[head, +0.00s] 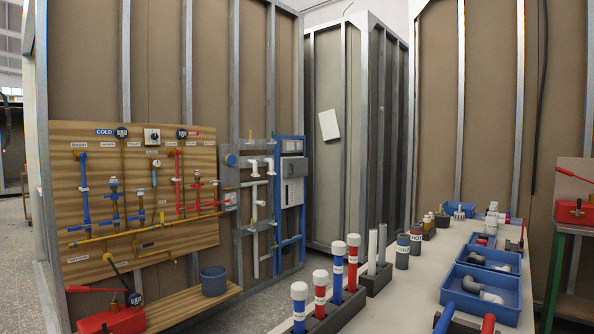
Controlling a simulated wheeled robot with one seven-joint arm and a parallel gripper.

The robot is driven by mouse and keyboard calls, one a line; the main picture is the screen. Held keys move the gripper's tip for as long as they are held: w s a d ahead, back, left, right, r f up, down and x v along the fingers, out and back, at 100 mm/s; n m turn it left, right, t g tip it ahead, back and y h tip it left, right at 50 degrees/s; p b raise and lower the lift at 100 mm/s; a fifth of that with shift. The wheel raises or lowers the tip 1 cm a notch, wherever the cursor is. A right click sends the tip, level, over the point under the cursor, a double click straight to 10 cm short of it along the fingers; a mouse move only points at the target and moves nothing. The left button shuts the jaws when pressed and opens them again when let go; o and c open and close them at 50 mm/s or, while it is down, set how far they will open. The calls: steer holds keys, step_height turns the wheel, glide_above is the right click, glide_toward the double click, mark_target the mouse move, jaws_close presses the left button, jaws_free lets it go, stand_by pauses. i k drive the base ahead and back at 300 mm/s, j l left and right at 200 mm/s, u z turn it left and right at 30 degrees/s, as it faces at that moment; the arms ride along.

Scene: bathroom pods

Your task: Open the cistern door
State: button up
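A grey and white cistern unit (292,180) sits in a blue upright frame (303,222) on the stud wall, left of the picture's middle. Its front panels look closed, but it is too small to tell which panel is the door or where a handle is. My gripper is not in view.
Left of the unit are white pipes (254,205) and a wooden board (75,190) with coloured pipework. A low wooden shelf holds a dark blue bucket (214,281). A long bench (390,305) with capped pipes and blue trays (481,291) fills the lower right. Grey floor shows between.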

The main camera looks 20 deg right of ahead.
mark_target(298, 168)
steer(key=i+j+u, duration=0.1)
steer(key=j, duration=0.3)
steer(key=i+j+u, duration=0.1)
steer(key=j, duration=0.3)
steer(key=i+j+u, duration=0.1)
steer(key=i+j, duration=0.2)
steer(key=i+j+u, duration=0.25)
steer(key=i, duration=0.25)
steer(key=i+j+u, duration=0.25)
steer(key=i, duration=0.3)
steer(key=i+j+u, duration=0.2)
steer(key=i, duration=0.35)
steer(key=i+l+z, duration=0.1)
steer(key=i+z, duration=0.35)
steer(key=i, duration=0.15)
steer(key=i+z, duration=0.4)
steer(key=i, duration=0.15)
steer(key=i+j+z, duration=0.45)
steer(key=i, duration=0.15)
steer(key=i+l+z, duration=0.35)
steer(key=i, duration=0.35)
steer(key=i+z, duration=0.4)
steer(key=i, duration=0.25)
steer(key=i+j+z, duration=0.35)
steer(key=i, duration=0.35)
steer(key=l, duration=0.1)
